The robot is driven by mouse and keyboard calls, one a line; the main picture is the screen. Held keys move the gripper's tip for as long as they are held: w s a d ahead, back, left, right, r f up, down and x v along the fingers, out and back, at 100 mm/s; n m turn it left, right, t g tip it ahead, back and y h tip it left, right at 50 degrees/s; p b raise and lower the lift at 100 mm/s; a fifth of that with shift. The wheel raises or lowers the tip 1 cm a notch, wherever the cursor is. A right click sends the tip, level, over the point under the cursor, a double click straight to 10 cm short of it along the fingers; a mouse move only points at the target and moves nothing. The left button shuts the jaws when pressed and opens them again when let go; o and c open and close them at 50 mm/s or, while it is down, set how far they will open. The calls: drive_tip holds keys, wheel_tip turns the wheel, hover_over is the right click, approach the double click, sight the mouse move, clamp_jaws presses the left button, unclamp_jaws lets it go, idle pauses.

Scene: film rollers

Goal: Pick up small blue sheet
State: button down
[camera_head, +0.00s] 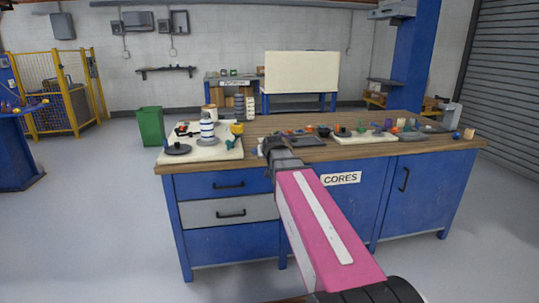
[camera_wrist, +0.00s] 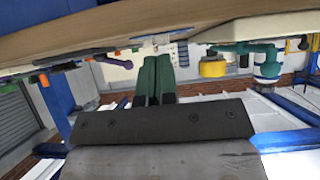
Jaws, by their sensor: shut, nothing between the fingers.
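My gripper (camera_head: 264,145) reaches over the front edge of the workbench (camera_head: 255,128) in the head view, near the middle. In the wrist view its two green fingers (camera_wrist: 155,80) are together and hold nothing. I cannot make out a small blue sheet for certain in either view. Small items on the bench are too tiny to name, and my arm hides part of the bench front.
A dark tray (camera_head: 305,141) lies right of my gripper. A pale mat (camera_head: 362,137) with several small parts is farther right.

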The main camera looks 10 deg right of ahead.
drive_tip(key=w, duration=1)
drive_tip(key=shift+w, duration=0.35)
drive_tip(key=shift+s+f, duration=0.1)
drive_tip(key=shift+f, duration=0.75)
drive_tip(key=shift+s, duration=0.1)
drive_tip(key=s, duration=0.4)
drive_tip(key=shift+s, duration=0.1)
drive_tip(key=shift+w, duration=0.45)
drive_tip(key=shift+r, duration=0.95)
